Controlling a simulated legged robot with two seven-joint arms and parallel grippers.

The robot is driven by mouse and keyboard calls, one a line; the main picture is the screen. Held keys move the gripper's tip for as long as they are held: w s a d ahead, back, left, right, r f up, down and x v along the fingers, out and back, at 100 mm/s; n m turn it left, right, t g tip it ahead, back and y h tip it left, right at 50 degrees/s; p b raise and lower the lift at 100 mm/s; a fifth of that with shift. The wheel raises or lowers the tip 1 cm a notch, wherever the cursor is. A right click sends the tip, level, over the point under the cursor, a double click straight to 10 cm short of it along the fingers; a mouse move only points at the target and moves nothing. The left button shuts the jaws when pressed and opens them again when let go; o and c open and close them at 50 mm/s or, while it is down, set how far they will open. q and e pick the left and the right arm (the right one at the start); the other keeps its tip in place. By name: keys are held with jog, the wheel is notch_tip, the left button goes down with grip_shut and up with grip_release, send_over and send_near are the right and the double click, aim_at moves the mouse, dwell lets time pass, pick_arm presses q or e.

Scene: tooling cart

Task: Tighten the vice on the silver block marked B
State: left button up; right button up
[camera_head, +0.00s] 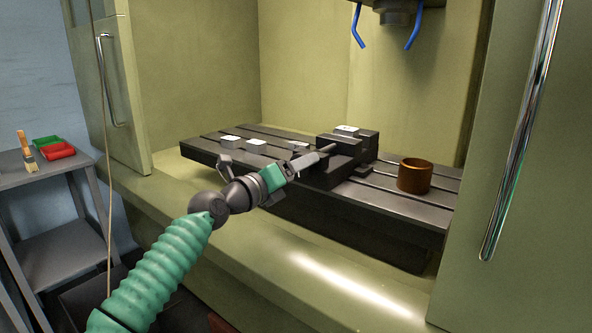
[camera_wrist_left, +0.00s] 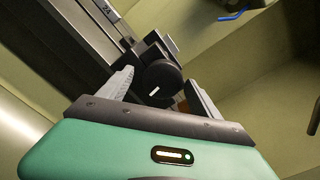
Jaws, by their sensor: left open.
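The dark vice (camera_head: 369,142) sits on the slotted machine table (camera_head: 400,206). A silver block (camera_head: 346,130) with a pale top is at the vice; its mark is too small to read. Several similar silver blocks, such as one at the left (camera_head: 230,141), lie on the table. My left gripper (camera_head: 312,160) is at the near side of the vice. In the left wrist view, its open fingers (camera_wrist_left: 160,90) are on either side of a round black knob (camera_wrist_left: 158,82) with a white line. I cannot tell whether they touch it. My right gripper is out of view.
A brown cup (camera_head: 414,176) stands right of the vice. Blue nozzles (camera_head: 413,27) hang above. A side stand (camera_head: 50,172) at the left holds a red tray (camera_head: 58,150), a green tray (camera_head: 46,141) and a brush (camera_head: 27,152). Cabinet doors flank the opening.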

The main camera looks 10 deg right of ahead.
pick_arm(q)
jog(key=shift+a+r, duration=0.1)
jog(key=v, duration=1.6)
jog(key=shift+s+a+b, duration=0.3)
jog(key=shift+b, duration=0.15)
